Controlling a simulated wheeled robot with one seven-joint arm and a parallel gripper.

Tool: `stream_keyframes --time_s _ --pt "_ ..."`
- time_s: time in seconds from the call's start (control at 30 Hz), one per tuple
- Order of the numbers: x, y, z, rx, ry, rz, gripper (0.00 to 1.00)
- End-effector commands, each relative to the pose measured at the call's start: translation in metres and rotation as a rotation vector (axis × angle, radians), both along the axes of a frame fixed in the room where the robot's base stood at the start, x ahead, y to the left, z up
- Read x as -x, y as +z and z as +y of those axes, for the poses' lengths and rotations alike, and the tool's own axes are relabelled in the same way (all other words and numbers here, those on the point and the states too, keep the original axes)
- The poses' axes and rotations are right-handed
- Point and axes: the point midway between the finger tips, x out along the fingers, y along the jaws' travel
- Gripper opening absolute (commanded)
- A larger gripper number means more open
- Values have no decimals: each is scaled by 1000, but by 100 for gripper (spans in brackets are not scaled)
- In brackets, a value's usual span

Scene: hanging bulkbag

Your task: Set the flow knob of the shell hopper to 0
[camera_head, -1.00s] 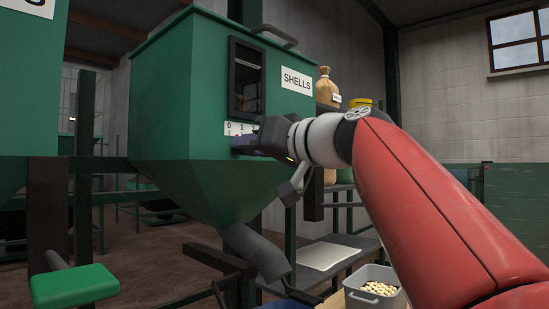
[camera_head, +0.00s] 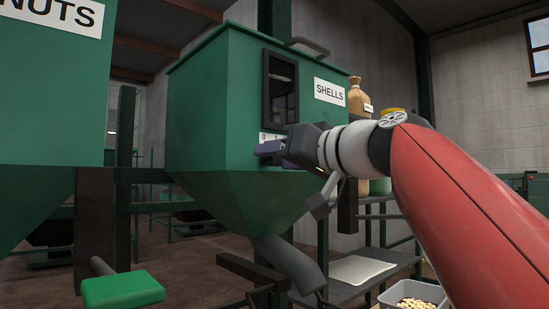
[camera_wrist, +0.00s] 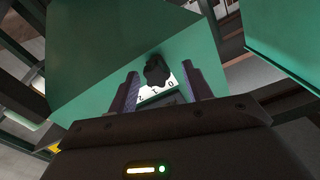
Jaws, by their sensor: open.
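The shell hopper (camera_head: 215,130) is a green funnel-bottomed bin with a SHELLS label and a dark window. In the wrist view the flow knob (camera_wrist: 155,72) is black and lobed, in front of the number plate (camera_wrist: 172,86). My gripper (camera_wrist: 160,74) is open, one finger on each side of the knob, with no clear contact visible. In the head view my gripper (camera_head: 268,152) is at the hopper face and the knob is hidden.
A second green hopper (camera_head: 45,130) labelled NUTS stands at the left. A discharge spout (camera_head: 287,262) hangs below the shell hopper. A green pad (camera_head: 123,289) is at the lower left. A grey bin (camera_head: 414,295) of pale pieces stands at the lower right, near a shelf (camera_head: 362,270).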

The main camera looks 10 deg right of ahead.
Motion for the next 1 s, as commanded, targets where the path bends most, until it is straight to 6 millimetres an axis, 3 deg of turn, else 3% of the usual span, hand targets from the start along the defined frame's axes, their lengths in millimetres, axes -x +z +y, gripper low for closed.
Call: stream_keyframes --time_s 0.43,1.0 --pt "56 -1 -36 1 2 0 50" --pt "61 0 -39 0 2 -1 50"
